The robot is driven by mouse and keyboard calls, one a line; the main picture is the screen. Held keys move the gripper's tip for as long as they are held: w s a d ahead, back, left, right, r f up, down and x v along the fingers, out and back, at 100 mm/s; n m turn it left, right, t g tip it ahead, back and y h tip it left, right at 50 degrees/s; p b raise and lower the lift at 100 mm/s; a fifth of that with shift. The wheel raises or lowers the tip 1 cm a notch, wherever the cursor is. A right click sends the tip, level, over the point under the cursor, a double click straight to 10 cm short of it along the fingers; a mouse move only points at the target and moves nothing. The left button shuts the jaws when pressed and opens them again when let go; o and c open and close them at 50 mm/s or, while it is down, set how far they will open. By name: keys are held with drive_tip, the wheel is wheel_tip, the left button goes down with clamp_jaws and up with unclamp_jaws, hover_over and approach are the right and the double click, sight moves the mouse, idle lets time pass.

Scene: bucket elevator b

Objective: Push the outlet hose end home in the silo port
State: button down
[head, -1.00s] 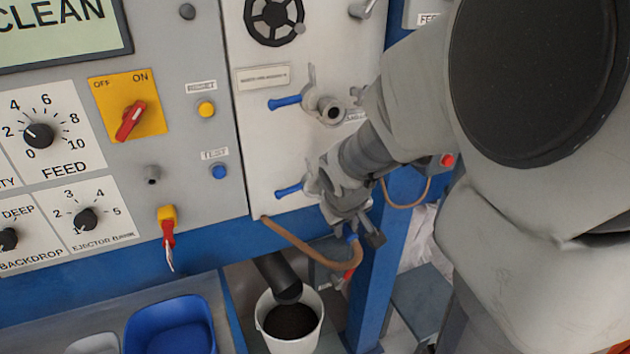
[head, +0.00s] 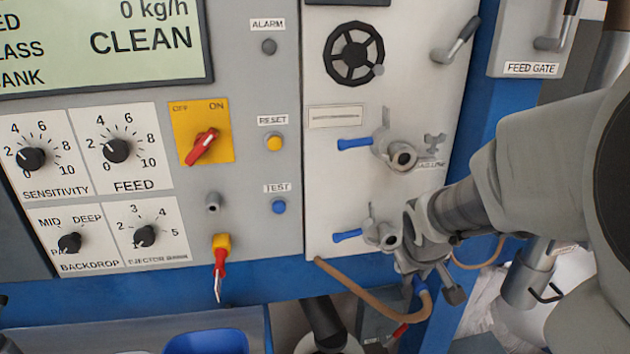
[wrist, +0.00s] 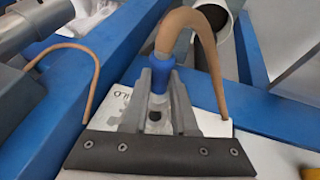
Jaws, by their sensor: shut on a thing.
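My gripper (head: 424,272) is in front of the lower right of the white panel, just right of the lower valve fitting (head: 386,236) with its blue lever. In the wrist view its fingers (wrist: 158,98) are shut on the blue collar (wrist: 160,72) of the tan outlet hose (wrist: 190,18). The hose loops from the collar; in the head view (head: 352,287) it runs to the panel's lower edge. The collar's tip is between the fingers and partly hidden. The upper valve fitting (head: 402,156) has an open round mouth. I cannot tell which opening is the silo port.
A blue post (head: 480,110) stands right of the panel, with a thinner tan hose (head: 487,262) and a grey cylinder (head: 527,284) beyond. A black spout (head: 322,322) hangs below the panel. A blue tray (head: 205,342) lies lower left. Open space lies before the panel.

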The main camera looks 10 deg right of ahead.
drive_tip(key=shift+w+b, duration=0.3)
drive_tip(key=shift+w, duration=1.9)
drive_tip(key=shift+w+a+b, duration=0.1)
drive_tip(key=shift+w+b, duration=0.25)
drive_tip(key=shift+w, duration=0.9)
idle(0.3)
drive_tip(key=c, duration=0.6)
unclamp_jaws()
